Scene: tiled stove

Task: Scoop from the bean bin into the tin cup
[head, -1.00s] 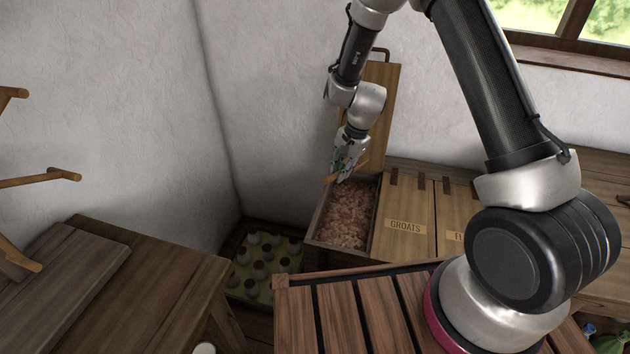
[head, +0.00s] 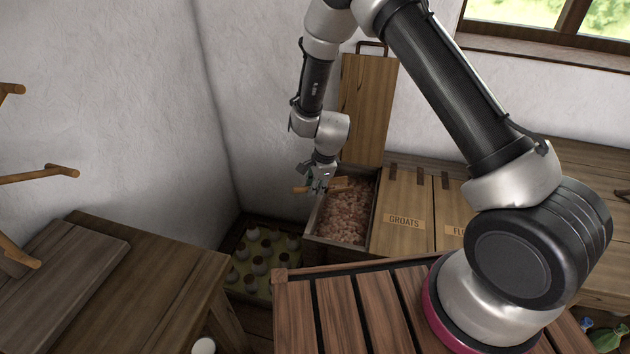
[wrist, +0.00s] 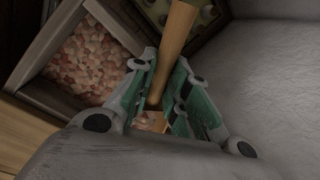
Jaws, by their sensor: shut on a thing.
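The bean bin (head: 335,252) is an open wooden compartment holding pinkish beans (head: 345,218); the beans also show in the wrist view (wrist: 92,58). My gripper (head: 320,186) is shut on a wooden scoop (head: 342,184). The scoop's handle (head: 301,189) sticks out to the left, and its other end is over the back left part of the bin. In the wrist view the handle (wrist: 178,38) runs between the fingers of my gripper (wrist: 165,95). The scoop's bowl is mostly hidden, so its contents cannot be told. No tin cup is clearly recognisable.
The bin's lid (head: 366,105) stands raised behind it. Shut lids marked GROATS (head: 405,205) and another adjoin on the right. A crate of bottles (head: 262,258) is at left below. A small white round thing (head: 203,346) shows at the bottom edge. Walls are close behind.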

